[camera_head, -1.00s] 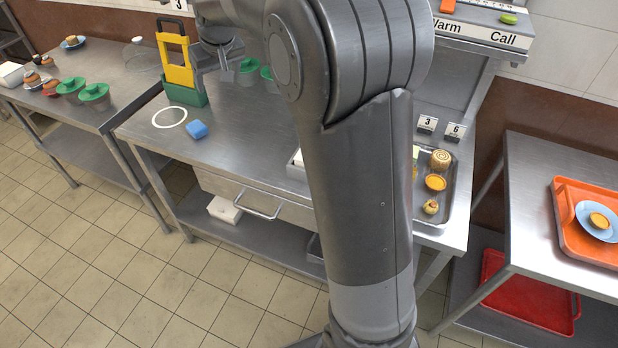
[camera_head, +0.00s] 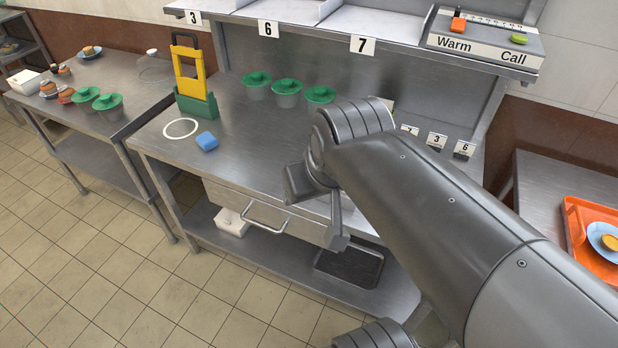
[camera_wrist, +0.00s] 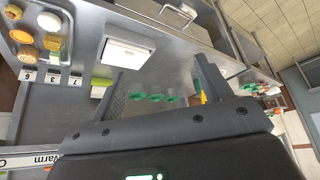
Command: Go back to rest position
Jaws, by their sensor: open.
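My gripper (camera_head: 314,220) is in front of the steel counter (camera_head: 240,150) in the head view, near the drawer's right part. Its two fingers are spread, with nothing between them. In the wrist view my gripper (camera_wrist: 163,62) shows both fingers apart over the steel worktop, and that view is turned nearly upside down. My arm comes in from the lower right of the head view and covers the right part of the counter.
A white box (camera_wrist: 125,45) and a tray of food (camera_wrist: 40,30) show in the wrist view. An orange tray (camera_head: 585,235) is at right. The floor in front is clear.

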